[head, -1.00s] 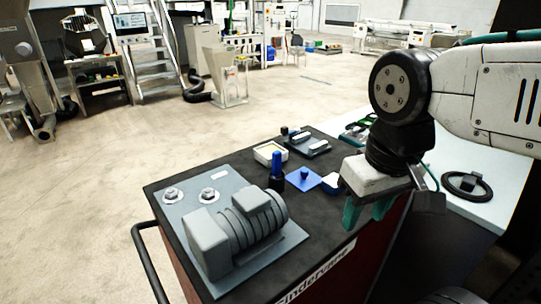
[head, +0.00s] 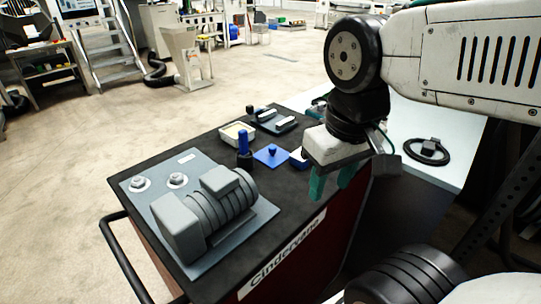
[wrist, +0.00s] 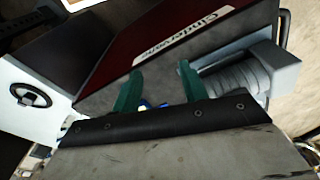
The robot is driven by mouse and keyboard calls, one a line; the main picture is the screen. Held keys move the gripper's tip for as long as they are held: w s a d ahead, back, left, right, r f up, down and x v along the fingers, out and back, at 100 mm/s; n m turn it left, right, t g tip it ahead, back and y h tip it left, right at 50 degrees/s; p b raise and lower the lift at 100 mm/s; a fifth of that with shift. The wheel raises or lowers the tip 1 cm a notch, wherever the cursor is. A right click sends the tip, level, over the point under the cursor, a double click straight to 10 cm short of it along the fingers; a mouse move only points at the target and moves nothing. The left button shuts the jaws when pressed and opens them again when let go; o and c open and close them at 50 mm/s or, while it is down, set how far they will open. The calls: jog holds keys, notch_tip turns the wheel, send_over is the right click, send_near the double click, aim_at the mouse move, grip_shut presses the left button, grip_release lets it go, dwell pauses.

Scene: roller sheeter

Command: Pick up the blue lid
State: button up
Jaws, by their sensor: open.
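The blue lid (head: 271,155) is a flat blue square with a small knob, lying on the dark top of the cart (head: 222,146). My gripper (head: 329,186) is to its right and nearer the camera, above the cart's edge, with its green fingers pointing down. The fingers are apart and nothing is between them. In the wrist view, my gripper (wrist: 158,88) shows two separated green fingers. A small bit of blue shows behind them, too little to tell what it is.
A grey motor on a plate (head: 205,215) fills the cart's near left. A blue-and-black upright tool (head: 243,150), a pale tray (head: 237,132) and a blue-and-white item (head: 298,157) surround the lid. A pale table (head: 440,125) with a black ring (head: 428,150) stands at right.

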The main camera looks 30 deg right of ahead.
jog(key=shift+o, duration=0.6)
jog(key=t, duration=0.3)
send_near(272, 147)
jog(key=f, duration=0.1)
jog(key=shift+n, duration=0.3)
jog(key=x, duration=0.8)
jog(key=shift+w+d, duration=0.1)
jog(key=shift+w, duration=0.1)
grip_shut()
